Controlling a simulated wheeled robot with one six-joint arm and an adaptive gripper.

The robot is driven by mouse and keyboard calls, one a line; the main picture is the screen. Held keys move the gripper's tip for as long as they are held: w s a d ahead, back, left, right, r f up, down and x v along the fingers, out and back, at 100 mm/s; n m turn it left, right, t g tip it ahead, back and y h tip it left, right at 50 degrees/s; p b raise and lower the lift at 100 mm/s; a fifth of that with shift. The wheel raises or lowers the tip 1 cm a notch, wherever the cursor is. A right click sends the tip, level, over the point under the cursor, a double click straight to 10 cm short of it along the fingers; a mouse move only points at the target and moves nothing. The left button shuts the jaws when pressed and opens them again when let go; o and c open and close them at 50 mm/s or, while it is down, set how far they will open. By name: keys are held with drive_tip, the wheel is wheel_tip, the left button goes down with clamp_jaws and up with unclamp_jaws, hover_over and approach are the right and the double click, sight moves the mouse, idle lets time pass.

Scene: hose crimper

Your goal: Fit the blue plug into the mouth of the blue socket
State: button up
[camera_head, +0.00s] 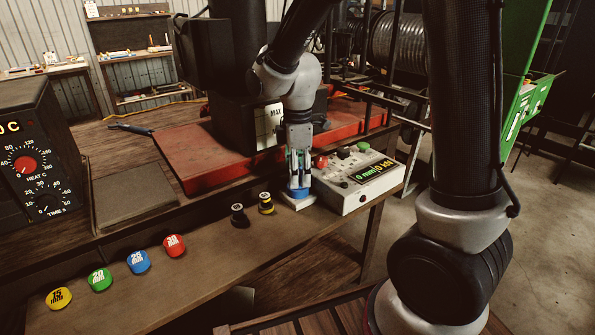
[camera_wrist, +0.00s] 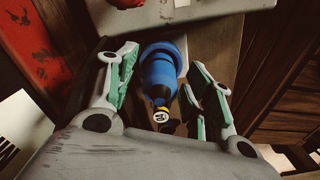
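In the wrist view a narrow, darker blue body, which looks like the blue plug (camera_wrist: 159,72), meets a wider blue ring, which looks like the blue socket (camera_wrist: 162,48). How deep the plug sits in the mouth cannot be told. In the head view the blue socket (camera_head: 298,192) stands on a small white base at the bench's front edge. My gripper (camera_head: 299,164) points down over it. In the wrist view its green-padded fingers (camera_wrist: 163,75) stand either side of the plug, with a visible gap, so it looks open.
A grey control box (camera_head: 358,184) stands close to the right of the socket. A yellow-black peg (camera_head: 266,203) and a black peg (camera_head: 238,215) stand to its left. Behind is the red machine bed (camera_head: 190,157). Coloured size discs lie along the front ledge.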

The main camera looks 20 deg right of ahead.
wheel_tip(320, 180, up, 12)
drive_tip(key=shift+r, duration=0.15)
drive_tip(key=s+d+r+m+t, duration=0.2)
drive_tip(key=s+d+m+t, duration=0.2)
drive_tip(key=s+d+m, duration=1.1)
drive_tip(key=s+m, duration=0.1)
drive_tip(key=s, duration=0.3)
drive_tip(key=shift+r, duration=0.4)
drive_tip(key=shift+o, duration=0.5)
idle(0.7)
